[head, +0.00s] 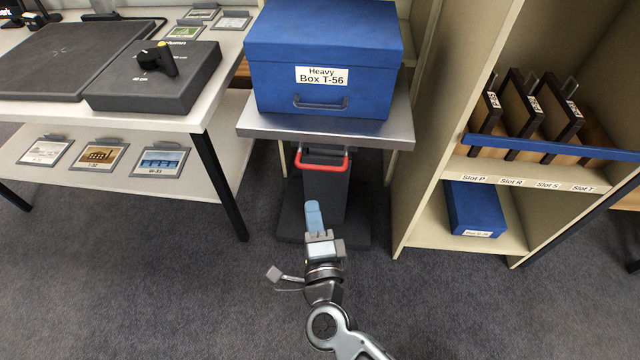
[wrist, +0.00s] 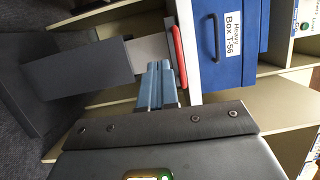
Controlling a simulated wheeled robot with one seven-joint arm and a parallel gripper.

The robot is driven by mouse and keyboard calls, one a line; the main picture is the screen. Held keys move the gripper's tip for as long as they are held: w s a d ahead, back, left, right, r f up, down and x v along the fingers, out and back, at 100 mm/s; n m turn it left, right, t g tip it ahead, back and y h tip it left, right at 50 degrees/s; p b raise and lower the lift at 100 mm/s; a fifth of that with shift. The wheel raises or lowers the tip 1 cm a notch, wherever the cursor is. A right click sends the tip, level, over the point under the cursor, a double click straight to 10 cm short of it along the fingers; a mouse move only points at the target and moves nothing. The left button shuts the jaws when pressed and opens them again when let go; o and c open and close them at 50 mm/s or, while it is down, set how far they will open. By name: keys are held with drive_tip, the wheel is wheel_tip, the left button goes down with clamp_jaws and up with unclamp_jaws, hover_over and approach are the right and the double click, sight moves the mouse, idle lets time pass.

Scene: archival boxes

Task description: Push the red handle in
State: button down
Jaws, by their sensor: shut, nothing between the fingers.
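The red handle (head: 322,161) is a bar on the front of the dark pedestal, just under the metal platform (head: 330,132). It also shows in the wrist view (wrist: 180,56), just beyond and slightly right of my fingertips. My gripper (head: 313,206) is shut and empty, its blue fingers together. In the head view it is below the handle, in front of the dark pedestal (head: 325,188). In the wrist view the fingers (wrist: 158,68) end close to the handle; I cannot tell whether they touch it.
A blue box (head: 325,60) labelled "Heavy Box T-56" sits on the platform. A white table (head: 200,118) stands to the left, with a dark leg near the pedestal. A shelf unit (head: 425,150) stands close on the right. The carpet in front is clear.

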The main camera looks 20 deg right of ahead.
drive_tip(key=s+a+m+h, duration=0.3)
drive_tip(key=s+h, duration=0.3)
drive_tip(key=s, duration=0.1)
drive_tip(key=b+x, duration=0.2)
drive_tip(key=x, duration=1.1)
drive_tip(key=shift+w+b, duration=0.4)
drive_tip(key=shift+w, duration=0.05)
drive_tip(key=shift+d+f, duration=0.15)
drive_tip(key=shift+d, duration=0.05)
